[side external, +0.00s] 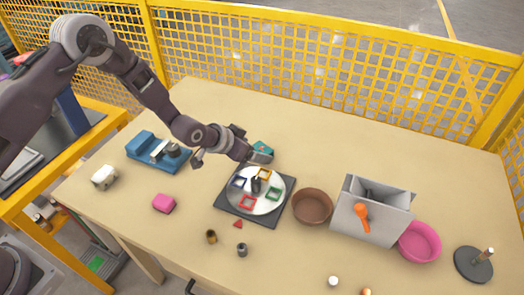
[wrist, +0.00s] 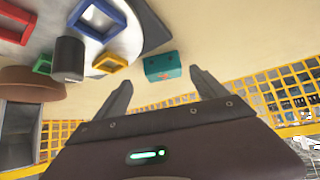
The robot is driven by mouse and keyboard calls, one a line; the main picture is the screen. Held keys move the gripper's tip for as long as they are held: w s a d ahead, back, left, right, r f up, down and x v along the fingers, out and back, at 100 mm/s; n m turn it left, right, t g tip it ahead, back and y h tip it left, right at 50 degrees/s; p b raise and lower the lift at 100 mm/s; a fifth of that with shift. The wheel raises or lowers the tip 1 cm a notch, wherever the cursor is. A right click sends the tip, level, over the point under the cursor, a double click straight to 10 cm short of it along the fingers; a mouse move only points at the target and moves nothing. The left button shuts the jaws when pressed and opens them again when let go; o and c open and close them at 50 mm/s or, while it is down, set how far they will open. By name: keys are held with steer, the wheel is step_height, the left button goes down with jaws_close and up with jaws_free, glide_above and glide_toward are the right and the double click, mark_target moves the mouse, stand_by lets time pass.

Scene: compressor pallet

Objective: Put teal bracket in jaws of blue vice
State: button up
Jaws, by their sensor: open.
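The teal bracket (side external: 263,148) is a small block on the table just behind the round turntable. My gripper (side external: 260,157) is close beside it and partly covers it in the side view. In the wrist view the teal bracket (wrist: 163,66) shows ahead of the gap between my spread fingertips (wrist: 161,80), with an orange mark on its face. My gripper is open and empty. Whether a finger touches the bracket cannot be told. The blue vice (side external: 145,144) stands at the left of the table, with a dark round part at its right; it is not in the wrist view.
A white disc (side external: 270,204) on a dark base carries coloured frames and a dark knob (wrist: 69,58). A brown bowl (side external: 313,205), grey bin (side external: 370,232) and pink bowl (side external: 420,243) stand right. A pink block (side external: 164,203) lies front left. The table's back right is clear.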

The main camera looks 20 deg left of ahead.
mark_target(259, 150)
steer(key=x, duration=0.4)
steer(key=shift+w+a+f, duration=0.25)
steer(key=shift+w, duration=0.05)
steer(key=shift+c, duration=0.4)
